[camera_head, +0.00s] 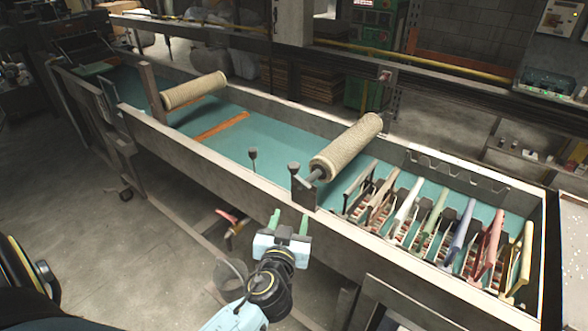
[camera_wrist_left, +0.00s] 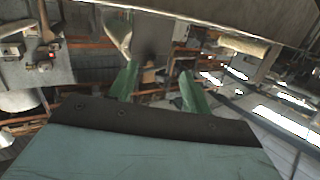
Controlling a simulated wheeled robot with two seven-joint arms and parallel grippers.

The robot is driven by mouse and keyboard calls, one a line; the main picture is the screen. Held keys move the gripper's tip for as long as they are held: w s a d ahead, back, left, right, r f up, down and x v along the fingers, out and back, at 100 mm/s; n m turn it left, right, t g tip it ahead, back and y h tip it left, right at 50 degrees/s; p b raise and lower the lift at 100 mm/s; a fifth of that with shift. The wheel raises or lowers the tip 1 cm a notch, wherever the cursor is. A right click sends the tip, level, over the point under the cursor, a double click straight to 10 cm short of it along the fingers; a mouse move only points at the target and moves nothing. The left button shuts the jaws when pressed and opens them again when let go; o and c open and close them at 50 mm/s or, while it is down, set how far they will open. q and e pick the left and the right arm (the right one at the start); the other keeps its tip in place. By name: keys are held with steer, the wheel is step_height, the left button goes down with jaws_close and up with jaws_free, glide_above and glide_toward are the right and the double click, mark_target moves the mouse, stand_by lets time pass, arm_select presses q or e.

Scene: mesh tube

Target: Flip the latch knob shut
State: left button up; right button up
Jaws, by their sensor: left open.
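A dark knob on a short upright stalk (camera_head: 253,154) stands at the trough's near side and looks like the latch knob; its open or shut position I cannot tell. To its right, a dark bracket (camera_head: 302,188) on the near wall holds the end of a beige mesh roller (camera_head: 347,147). My left gripper (camera_head: 289,221) is open and empty, outside the near wall, below the bracket and apart from the knob. Its green fingers are spread in the left wrist view (camera_wrist_left: 158,76). I cannot make out the knob in that view. My right gripper is not in view.
The long trough (camera_head: 230,181) has a teal floor and a raised near wall. A second roller (camera_head: 194,91) lies further left. Several coloured handled frames (camera_head: 434,213) stand in the right end. A red-handled valve (camera_head: 227,215) sits below the near wall. The concrete floor at left is clear.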

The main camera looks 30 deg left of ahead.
arm_select(q)
steer(key=n+t+y, duration=0.1)
glide_toward(295, 170)
steer(key=p+x, duration=0.1)
steer(key=x, duration=0.4)
steer(key=p+x, duration=0.1)
steer(key=x, duration=0.5)
steer(key=shift+w+a+p, duration=0.15)
steer(key=shift+a+p, duration=0.2)
steer(key=shift+c, duration=0.4)
steer(key=c, duration=0.9)
steer(key=shift+n+y+b, duration=0.3)
steer(key=shift+y+b, duration=0.1)
steer(key=shift+b, duration=0.05)
steer(key=n+g+y+b, duration=0.2)
steer(key=y+b, duration=0.1)
steer(key=b, duration=0.3)
steer(key=shift+f+b, duration=0.15)
steer(key=shift+b, duration=0.2)
steer(key=shift+n+g+y+b, duration=0.3)
steer(key=shift+n+b, duration=0.1)
steer(key=shift+b, duration=0.05)
steer(key=shift+r, duration=0.2)
